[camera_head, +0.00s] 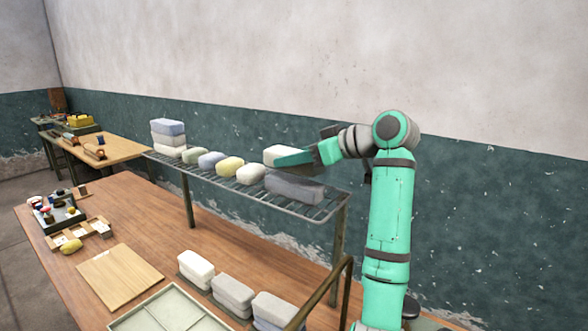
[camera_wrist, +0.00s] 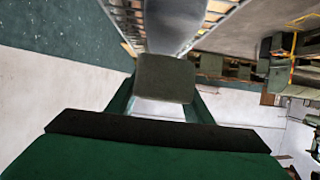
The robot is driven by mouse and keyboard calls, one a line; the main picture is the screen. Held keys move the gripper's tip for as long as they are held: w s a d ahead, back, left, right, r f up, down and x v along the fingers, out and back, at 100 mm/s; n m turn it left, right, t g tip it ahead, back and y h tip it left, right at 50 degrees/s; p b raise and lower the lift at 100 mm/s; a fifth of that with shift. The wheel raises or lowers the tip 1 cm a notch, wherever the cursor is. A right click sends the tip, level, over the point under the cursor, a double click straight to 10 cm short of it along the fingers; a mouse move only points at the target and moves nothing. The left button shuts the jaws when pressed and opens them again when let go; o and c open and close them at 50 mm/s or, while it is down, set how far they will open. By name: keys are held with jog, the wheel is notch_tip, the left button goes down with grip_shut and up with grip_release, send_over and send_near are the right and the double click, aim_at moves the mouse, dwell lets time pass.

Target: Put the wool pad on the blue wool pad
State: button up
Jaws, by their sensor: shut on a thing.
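My gripper (camera_head: 298,158) is shut on a pale cream wool pad (camera_head: 277,153) and holds it above the right part of the wire shelf. In the wrist view the held pad (camera_wrist: 165,78) looks dark and shaded between the green fingers. A grey pad (camera_head: 293,188) lies on the shelf below the gripper; it also shows in the wrist view (camera_wrist: 173,24). A blue-grey pad (camera_head: 167,127) tops a stack at the shelf's far left, over white pads. A lavender-blue pad (camera_head: 210,160) lies singly in the shelf row. I cannot tell which is the blue wool pad meant.
Green (camera_head: 193,156), yellow (camera_head: 230,166) and cream (camera_head: 251,173) pads share the wire shelf (camera_head: 322,209). Below, the wooden bench (camera_head: 165,215) holds several pad stacks (camera_head: 232,294), a board (camera_head: 115,275) and a tray (camera_head: 170,313). The wall stands behind the shelf.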

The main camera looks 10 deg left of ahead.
aim_at(294, 168)
jog(key=shift+f, duration=1.5)
jog(key=o, duration=1)
jog(key=shift+f, duration=0.1)
jog(key=v, duration=1.2)
jog(key=shift+s, duration=0.1)
